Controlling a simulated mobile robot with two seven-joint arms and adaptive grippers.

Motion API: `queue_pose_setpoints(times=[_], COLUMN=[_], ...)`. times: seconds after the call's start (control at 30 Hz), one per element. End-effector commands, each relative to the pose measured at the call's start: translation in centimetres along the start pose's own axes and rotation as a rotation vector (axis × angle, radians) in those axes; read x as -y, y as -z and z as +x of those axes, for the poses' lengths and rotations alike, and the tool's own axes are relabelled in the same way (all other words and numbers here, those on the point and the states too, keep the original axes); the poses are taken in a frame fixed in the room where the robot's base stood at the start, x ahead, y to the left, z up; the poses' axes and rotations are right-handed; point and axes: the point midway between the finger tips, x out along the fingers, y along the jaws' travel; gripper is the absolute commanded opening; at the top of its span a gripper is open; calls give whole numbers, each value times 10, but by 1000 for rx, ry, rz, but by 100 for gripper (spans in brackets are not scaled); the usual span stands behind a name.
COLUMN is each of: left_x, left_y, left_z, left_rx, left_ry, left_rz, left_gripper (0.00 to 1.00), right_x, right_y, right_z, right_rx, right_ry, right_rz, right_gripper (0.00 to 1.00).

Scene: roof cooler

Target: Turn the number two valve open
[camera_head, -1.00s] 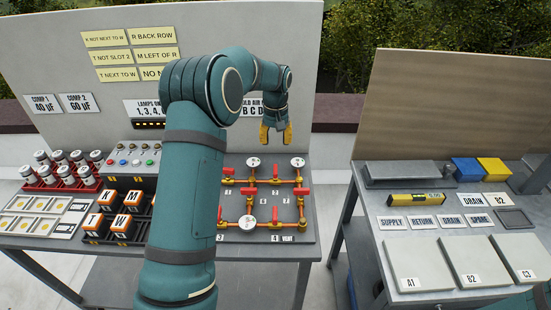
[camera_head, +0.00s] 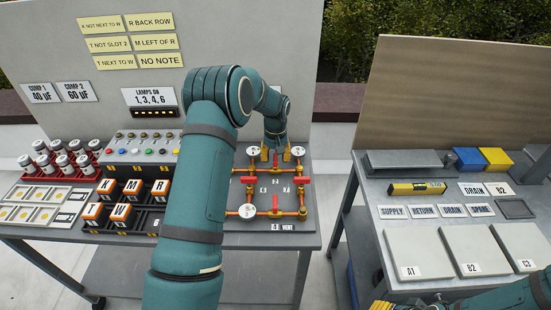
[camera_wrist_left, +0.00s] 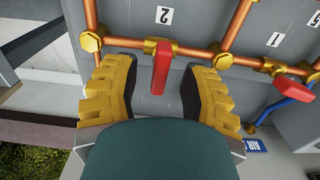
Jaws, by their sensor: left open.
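The number two valve has a red lever (camera_wrist_left: 162,68) on a brass body on a copper pipe, beside a plate marked 2 (camera_wrist_left: 164,15) in the left wrist view. The lever stands crosswise to its pipe. My left gripper (camera_wrist_left: 155,90) is open, with a yellow, dark-padded finger on each side of the lever and gaps between. In the head view my left gripper (camera_head: 282,153) is at the far edge of the pipe panel (camera_head: 308,205), with the red lever (camera_head: 276,160) between its fingers. A yellow tip of my right gripper (camera_head: 380,306) shows at the bottom edge.
Other red levers, such as one (camera_head: 249,180) on the left pipe, and white gauges (camera_head: 247,211) sit close by. A valve with a red handle (camera_wrist_left: 314,80) is near in the left wrist view. A black rack (camera_head: 150,222) of lettered blocks stands left of the panel.

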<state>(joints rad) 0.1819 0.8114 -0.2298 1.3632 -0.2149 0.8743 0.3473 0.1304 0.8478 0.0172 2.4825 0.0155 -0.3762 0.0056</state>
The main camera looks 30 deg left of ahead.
Motion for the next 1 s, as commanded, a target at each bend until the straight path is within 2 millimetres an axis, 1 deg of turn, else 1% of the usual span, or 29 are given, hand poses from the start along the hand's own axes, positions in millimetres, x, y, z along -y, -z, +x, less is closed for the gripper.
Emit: queue_pose_setpoints(times=[0.03,0.13,0.4,0.43,0.47,0.5,0.53,0.57,1.0], left_x=[0,0,0,0,0,0,0,0,0], left_y=[0,0,0,0,0,0,0,0,0], left_z=[4,8,8,8,8,8,8,8,9], left_rx=[2,2,1,1,1,1,1,1,1], left_ry=[0,0,0,0,0,0,0,0,1], left_rz=[0,0,0,0,0,0,0,0,-19], left_gripper=[44,44,44,39,29,15,4,0,0], right_x=[0,0,0,0,0,0,0,0,0], right_y=[0,0,0,0,0,0,0,0,0], right_z=[0,0,0,0,0,0,0,0,1], right_rx=[0,0,0,0,0,0,0,0,0], right_ry=[0,0,0,0,0,0,0,0,0], right_rz=[0,0,0,0,0,0,0,0,0], right_gripper=[47,47,47,47,47,47,47,47,47])
